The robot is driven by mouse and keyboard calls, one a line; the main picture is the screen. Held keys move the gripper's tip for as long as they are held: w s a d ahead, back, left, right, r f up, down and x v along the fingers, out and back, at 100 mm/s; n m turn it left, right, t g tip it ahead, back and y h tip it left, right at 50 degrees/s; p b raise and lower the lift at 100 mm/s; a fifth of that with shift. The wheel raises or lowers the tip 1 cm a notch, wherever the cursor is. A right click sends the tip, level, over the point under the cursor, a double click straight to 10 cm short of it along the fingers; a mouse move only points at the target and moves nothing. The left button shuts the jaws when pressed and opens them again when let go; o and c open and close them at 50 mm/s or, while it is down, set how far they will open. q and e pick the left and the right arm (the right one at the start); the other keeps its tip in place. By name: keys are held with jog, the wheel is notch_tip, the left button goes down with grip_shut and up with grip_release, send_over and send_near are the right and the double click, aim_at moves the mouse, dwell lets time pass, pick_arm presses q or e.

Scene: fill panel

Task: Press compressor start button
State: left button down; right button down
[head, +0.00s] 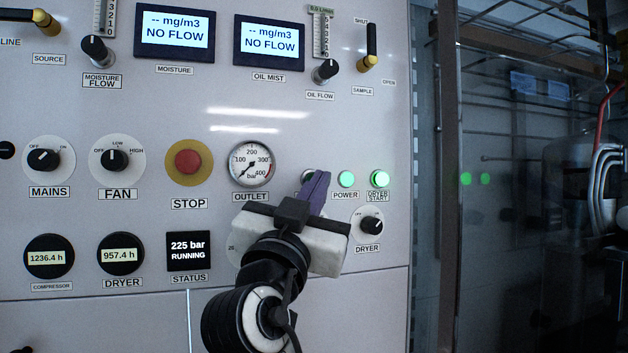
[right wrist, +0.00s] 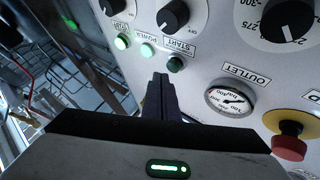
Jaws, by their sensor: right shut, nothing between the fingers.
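The compressor start button (right wrist: 175,64) is a small, dark green, unlit button beside a label ending in START in the right wrist view. In the head view only a sliver of it (head: 307,176) shows behind my fingers, left of the lit POWER lamp (head: 346,179). My right gripper (head: 319,176) is shut and empty, with its purple fingers pointing at the panel. In the right wrist view its fingertips (right wrist: 160,77) are just beside and below the button; I cannot tell whether they touch the panel. The status display (head: 188,251) reads 225 bar, RUNNING. My left gripper is out of view.
The green DRYER START button (head: 380,179) is lit. The DRYER knob (head: 371,225) is below it. The OUTLET gauge (head: 251,164) and red STOP button (head: 188,162) are to the left. A brown post (head: 448,150) stands right of the panel.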

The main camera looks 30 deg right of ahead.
jog(key=shift+w, duration=0.15)
dwell(0.5)
jog(key=shift+w+d+b, duration=0.1)
jog(key=shift+w+b, duration=0.2)
jog(key=shift+b, duration=0.05)
jog(key=shift+w+d, duration=0.1)
jog(key=shift+w, duration=0.4)
dwell(0.8)
jog(key=shift+s+b, duration=0.1)
jog(key=shift+b, duration=0.2)
jog(key=shift+s+a+b, duration=0.2)
jog(key=shift+s+b, duration=0.15)
jog(key=shift+s, duration=0.45)
